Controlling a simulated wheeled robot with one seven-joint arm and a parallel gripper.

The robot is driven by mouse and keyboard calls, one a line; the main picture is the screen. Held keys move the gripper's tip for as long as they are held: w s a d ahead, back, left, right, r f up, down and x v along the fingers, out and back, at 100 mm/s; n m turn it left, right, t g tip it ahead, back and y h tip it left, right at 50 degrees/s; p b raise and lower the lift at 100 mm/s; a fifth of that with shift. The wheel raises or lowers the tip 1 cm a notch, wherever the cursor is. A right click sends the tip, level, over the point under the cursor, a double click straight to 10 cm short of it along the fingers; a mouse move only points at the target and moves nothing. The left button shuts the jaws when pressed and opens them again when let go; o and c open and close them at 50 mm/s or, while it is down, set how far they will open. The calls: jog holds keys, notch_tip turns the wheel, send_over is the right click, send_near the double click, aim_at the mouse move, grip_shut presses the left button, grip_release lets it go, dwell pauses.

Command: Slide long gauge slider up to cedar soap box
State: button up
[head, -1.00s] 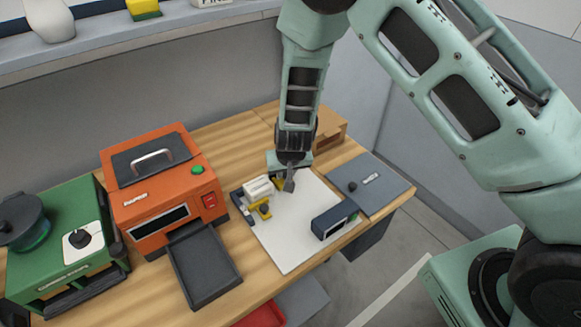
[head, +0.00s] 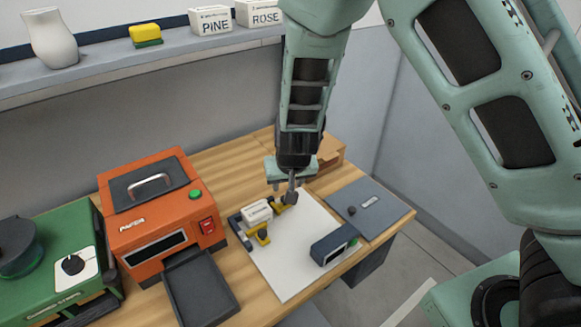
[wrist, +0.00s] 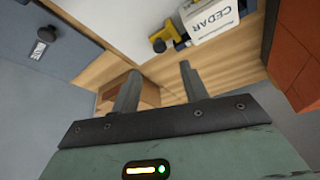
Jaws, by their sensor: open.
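The white cedar soap box (head: 257,211) sits on the left part of the white board, next to a gauge with dark blue and yellow parts. In the wrist view the box (wrist: 212,20) reads CEDAR. A yellow slider part with a dark knob (head: 263,236) is at the box's front side; another yellow part (head: 277,207) shows at its right, partly behind my gripper. The wrist view shows a yellow piece (wrist: 168,38) beside the box. I cannot tell which is the long slider. My gripper (head: 290,195) is open and empty, right of the box; its fingers (wrist: 158,78) are apart.
An orange machine (head: 165,215) with a dark tray (head: 202,290) stands left of the white board (head: 285,270). A dark blue device (head: 335,244) is on the board's right. A blue-grey plate (head: 362,208) lies further right. PINE and ROSE boxes stand on the shelf.

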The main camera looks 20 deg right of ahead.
aim_at(282, 203)
jog(key=p+v, duration=0.1)
jog(key=v, duration=0.7)
jog(key=shift+r, duration=0.35)
jog(key=shift+s, duration=0.1)
